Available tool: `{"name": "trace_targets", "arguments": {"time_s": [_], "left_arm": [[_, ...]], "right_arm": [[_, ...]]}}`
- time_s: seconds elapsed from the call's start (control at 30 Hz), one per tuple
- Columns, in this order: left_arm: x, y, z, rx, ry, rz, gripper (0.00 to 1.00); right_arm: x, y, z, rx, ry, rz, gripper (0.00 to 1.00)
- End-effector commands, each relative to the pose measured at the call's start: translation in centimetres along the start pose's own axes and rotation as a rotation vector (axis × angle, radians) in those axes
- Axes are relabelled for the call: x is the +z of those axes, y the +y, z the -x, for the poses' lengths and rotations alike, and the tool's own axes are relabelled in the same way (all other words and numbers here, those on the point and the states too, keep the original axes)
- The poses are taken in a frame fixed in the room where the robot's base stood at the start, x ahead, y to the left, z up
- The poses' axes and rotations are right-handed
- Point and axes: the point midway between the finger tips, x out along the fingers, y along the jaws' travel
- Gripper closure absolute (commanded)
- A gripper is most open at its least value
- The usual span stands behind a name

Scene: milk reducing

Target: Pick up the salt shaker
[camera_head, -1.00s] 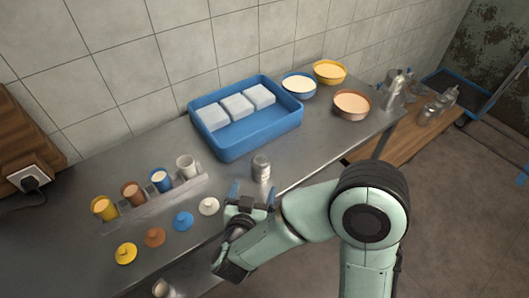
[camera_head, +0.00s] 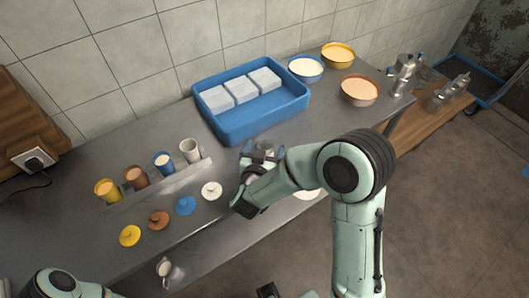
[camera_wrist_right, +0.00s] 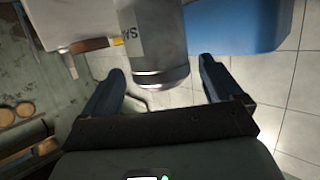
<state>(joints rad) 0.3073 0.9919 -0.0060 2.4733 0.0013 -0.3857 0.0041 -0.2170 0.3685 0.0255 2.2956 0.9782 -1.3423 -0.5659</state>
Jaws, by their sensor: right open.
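The salt shaker (camera_wrist_right: 152,45) is a grey metal cylinder with a partly visible "SA" label. In the right wrist view it stands between and just beyond the two open fingers of my right gripper (camera_wrist_right: 162,68), with a gap on each side. In the head view the salt shaker (camera_head: 265,147) is on the metal counter in front of the blue tray, partly hidden by my right gripper (camera_head: 261,157).
The blue tray (camera_head: 262,128) with white blocks stands close behind the shaker. A rack (camera_head: 150,190) of several cups is to the left, with coloured lids (camera_head: 186,205) before it. Bowls (camera_head: 360,90) stand at the right end of the counter.

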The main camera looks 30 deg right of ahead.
Motion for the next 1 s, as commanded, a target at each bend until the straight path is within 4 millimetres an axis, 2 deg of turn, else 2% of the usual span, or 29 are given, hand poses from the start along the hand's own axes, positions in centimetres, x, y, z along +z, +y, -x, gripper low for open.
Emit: {"name": "trace_targets", "arguments": {"time_s": [0.1,0.2,0.47,0.53,0.67,0.7,1.0], "left_arm": [[-0.1,0.2,0.4,0.001,0.002,-0.001,0.57],[-0.2,0.2,0.5,0.001,0.003,-0.001,0.57],[-0.2,0.2,0.5,0.001,0.003,-0.001,0.57],[-0.2,0.2,0.5,0.001,0.003,-0.001,0.57],[-0.2,0.2,0.5,0.001,0.003,-0.001,0.57],[-0.2,0.2,0.5,0.001,0.003,-0.001,0.57],[-0.2,0.2,0.5,0.001,0.003,-0.001,0.57]], "right_arm": [[0.1,-0.1,-2.0,0.004,0.001,-0.001,0.07],[0.1,-0.1,-2.9,0.002,0.000,-0.001,0.07],[0.1,-0.1,-3.2,0.000,0.001,0.000,0.07],[0.1,-0.1,-3.2,0.000,0.001,0.000,0.23],[0.1,-0.1,-3.2,0.000,0.001,0.000,0.66],[0.1,-0.1,-3.2,0.000,0.000,0.000,0.71],[0.0,-0.1,-3.2,0.000,0.003,-0.001,0.72]]}}
